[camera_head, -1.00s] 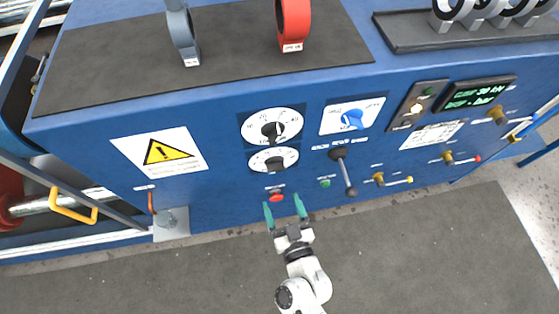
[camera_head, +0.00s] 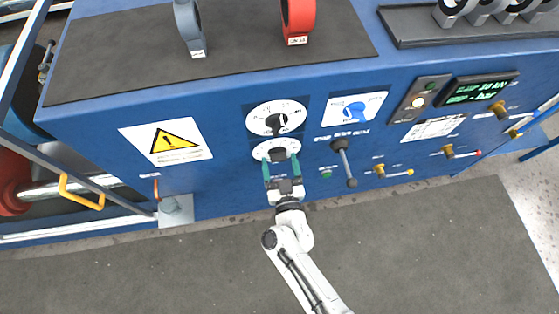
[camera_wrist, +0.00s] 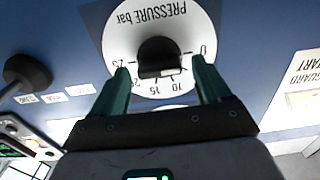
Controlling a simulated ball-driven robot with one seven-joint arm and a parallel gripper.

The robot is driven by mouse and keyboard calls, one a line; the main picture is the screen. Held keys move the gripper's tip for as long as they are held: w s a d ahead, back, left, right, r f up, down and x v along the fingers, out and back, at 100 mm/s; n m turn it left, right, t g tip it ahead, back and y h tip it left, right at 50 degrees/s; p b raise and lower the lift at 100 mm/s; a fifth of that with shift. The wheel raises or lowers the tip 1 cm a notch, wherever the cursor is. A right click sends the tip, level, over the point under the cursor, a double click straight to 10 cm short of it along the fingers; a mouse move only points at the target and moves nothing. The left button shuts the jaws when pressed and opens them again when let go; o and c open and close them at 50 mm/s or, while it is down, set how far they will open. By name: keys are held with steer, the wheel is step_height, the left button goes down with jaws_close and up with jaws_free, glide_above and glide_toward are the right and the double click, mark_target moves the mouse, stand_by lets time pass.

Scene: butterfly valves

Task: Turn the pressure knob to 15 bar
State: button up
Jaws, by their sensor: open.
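The pressure knob (camera_wrist: 158,55) is black and sits on a round white dial (camera_wrist: 120,40) marked "PRESSURE bar", upside down in the wrist view. Numbers from 0 to 25 run around its scale; I cannot tell exactly where the knob points. In the head view this is the lower dial (camera_head: 276,145) on the blue panel. My gripper (camera_head: 281,156) has green fingers and is open before this dial. In the wrist view the fingertips (camera_wrist: 160,74) stand on either side of the knob, and I see no clear contact. The fingers and palm hide the dial's lower parts.
Another black-knobbed dial (camera_head: 276,118) is just above. A black lever (camera_head: 344,162) hangs close to the right, also seen in the wrist view (camera_wrist: 25,75). Grey floor (camera_head: 440,240) in front is clear.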

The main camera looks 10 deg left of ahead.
steer(key=shift+w+a, duration=0.15)
steer(key=shift+w, duration=0.2)
steer(key=shift+c, duration=0.2)
steer(key=c, duration=1)
